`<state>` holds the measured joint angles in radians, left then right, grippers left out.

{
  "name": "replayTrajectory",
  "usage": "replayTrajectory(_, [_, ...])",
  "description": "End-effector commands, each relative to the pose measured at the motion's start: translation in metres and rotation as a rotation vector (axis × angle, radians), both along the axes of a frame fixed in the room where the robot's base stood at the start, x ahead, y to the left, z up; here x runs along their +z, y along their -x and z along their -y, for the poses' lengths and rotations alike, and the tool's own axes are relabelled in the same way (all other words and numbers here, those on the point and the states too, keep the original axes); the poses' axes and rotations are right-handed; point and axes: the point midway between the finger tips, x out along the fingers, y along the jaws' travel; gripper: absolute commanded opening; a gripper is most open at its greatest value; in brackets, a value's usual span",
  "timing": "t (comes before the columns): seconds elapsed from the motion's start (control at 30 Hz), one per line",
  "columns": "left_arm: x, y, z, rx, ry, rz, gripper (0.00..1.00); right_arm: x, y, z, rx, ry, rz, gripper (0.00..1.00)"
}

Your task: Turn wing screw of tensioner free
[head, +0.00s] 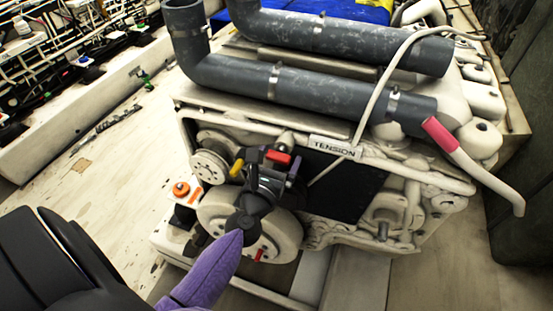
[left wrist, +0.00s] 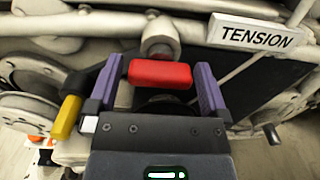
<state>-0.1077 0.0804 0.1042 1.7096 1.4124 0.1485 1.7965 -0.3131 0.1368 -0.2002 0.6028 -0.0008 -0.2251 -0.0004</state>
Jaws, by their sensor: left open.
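The TENSION label (head: 335,147) is on the engine front, and it also shows in the left wrist view (left wrist: 254,36). Left of it is a red block-shaped handle (head: 278,157), which looks like the wing screw. In the left wrist view the red handle (left wrist: 160,75) lies crosswise between my two purple fingertips. My left gripper (head: 268,168) is open around it, with a small gap at each side. A yellow piece (left wrist: 67,117) lies just outside the left finger.
Dark hoses (head: 300,85) run above the engine. The light floor at left is mostly clear.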

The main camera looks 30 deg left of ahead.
Motion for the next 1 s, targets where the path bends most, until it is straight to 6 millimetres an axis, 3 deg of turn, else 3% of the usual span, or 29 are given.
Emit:
replayTrajectory(0.27, [0.0,0.005,0.001,0.0,0.0,0.001,1.0,-0.001,0.0,0.0,0.001,0.0,0.0,0.61])
replayTrajectory(1.0, [-0.001,0.084,0.02,0.0,-0.001,0.0,1.0,-0.018,0.007,0.0,0.0,0.001,-0.015,0.61])
